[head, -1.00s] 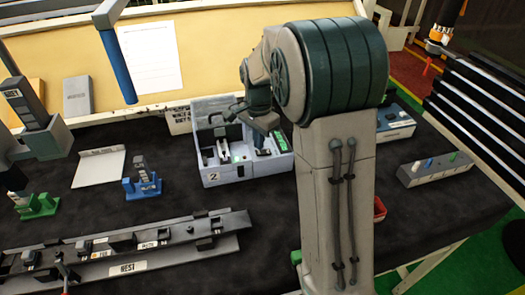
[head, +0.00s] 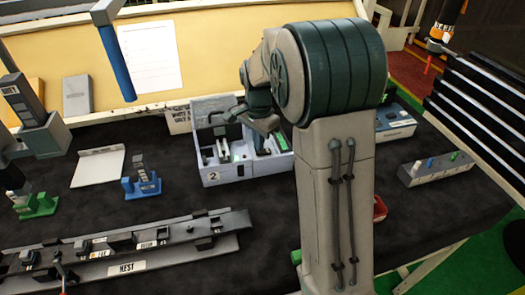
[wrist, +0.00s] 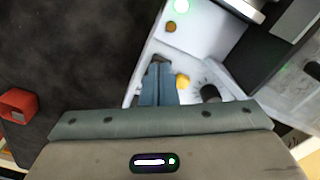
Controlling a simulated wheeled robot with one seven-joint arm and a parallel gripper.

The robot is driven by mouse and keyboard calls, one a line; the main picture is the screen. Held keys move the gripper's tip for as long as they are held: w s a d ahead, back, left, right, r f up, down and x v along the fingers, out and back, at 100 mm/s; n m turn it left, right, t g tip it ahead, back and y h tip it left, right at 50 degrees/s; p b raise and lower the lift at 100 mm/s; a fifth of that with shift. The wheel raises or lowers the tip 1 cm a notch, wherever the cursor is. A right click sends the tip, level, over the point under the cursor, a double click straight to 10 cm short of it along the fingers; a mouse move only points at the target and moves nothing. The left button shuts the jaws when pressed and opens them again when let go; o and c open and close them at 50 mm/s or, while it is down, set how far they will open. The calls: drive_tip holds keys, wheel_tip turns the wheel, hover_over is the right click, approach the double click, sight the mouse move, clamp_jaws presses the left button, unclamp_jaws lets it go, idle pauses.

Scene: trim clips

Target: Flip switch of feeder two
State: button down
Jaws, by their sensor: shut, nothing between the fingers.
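Feeder two is a pale grey box (head: 212,180) marked "2", with its lid raised, at the middle of the bench in the head view. My gripper (wrist: 158,68) is shut and empty, with its blue-grey fingers inside the box near its side wall in the wrist view. A small yellow piece (wrist: 183,82) sits just right of the fingers. A black round knob (wrist: 210,92) is farther right. A lit green lamp (wrist: 181,6) and an orange-brown button (wrist: 171,27) are on the box beyond the fingertips. I cannot tell which part is the switch, or whether the fingers touch anything.
A long grey rail marked "NEST" (head: 180,256) lies at the front left. Blue (head: 142,188) and green (head: 38,206) stands and a white plate (head: 99,167) are left of the box. A grey block (head: 436,170) with coloured pegs is at right. A red bin (wrist: 18,104) shows at left.

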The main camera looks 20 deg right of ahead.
drive_tip(key=shift+f+b, duration=0.35)
drive_tip(key=shift+f, duration=0.2)
drive_tip(key=shift+r+p, duration=2.7)
drive_tip(key=shift+r, duration=0.8)
drive_tip(key=shift+s+r, duration=0.15)
drive_tip(key=shift+r, duration=0.05)
drive_tip(key=s+r+n+t, duration=0.1)
drive_tip(key=s+n, duration=0.5)
drive_tip(key=s, duration=0.6)
drive_tip(key=s+r+n+t, duration=0.2)
drive_tip(key=s+r+n, duration=0.2)
drive_tip(key=s, duration=0.7)
drive_tip(key=shift+s+r+n, duration=0.15)
drive_tip(key=shift+s+n, duration=0.25)
drive_tip(key=shift+n, duration=0.6)
